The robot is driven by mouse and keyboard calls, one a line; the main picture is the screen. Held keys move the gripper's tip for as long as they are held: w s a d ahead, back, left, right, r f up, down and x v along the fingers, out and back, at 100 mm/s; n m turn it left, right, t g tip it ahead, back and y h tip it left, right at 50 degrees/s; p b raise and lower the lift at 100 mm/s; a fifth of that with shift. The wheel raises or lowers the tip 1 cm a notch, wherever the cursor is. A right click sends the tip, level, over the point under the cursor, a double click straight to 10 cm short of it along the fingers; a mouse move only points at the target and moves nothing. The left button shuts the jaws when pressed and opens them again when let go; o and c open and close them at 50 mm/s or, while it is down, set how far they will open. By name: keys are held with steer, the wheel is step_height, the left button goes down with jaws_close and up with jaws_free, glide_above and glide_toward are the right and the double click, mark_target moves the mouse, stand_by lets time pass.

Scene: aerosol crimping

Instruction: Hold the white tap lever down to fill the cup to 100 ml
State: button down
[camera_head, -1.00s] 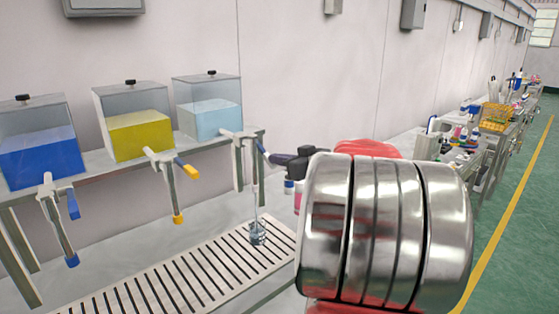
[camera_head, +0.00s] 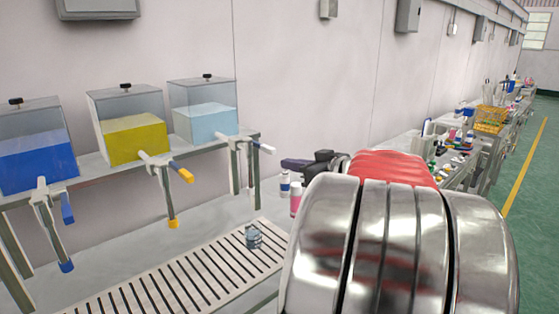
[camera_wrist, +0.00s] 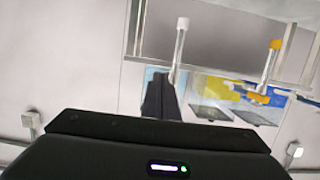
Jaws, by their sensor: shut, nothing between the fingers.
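The white tap lever (camera_head: 265,147) sticks out to the right of the tap under the clear tank of pale blue liquid (camera_head: 208,122), about level. My gripper (camera_head: 286,163) is shut and empty, a little right of and below the lever, apart from it in the head view. In the wrist view my dark fingers (camera_wrist: 158,95) are together beside the white-ended spout (camera_wrist: 183,22); the lever cannot be made out there. The small clear cup (camera_head: 254,238) stands upright on the slotted drip tray (camera_head: 128,302). It holds some liquid; its level cannot be read. No stream shows above it.
The yellow tank (camera_head: 133,138) and blue tank (camera_head: 38,160), with their own taps, stand to the left on the same shelf. Small bottles (camera_head: 296,195) stand on the bench right of the cup, below my gripper. My arm hides the bench farther right.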

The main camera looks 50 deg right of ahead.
steer(key=s, duration=0.3)
steer(key=s+f, duration=0.1)
steer(key=shift+s+a, duration=0.3)
steer(key=shift+w, duration=0.1)
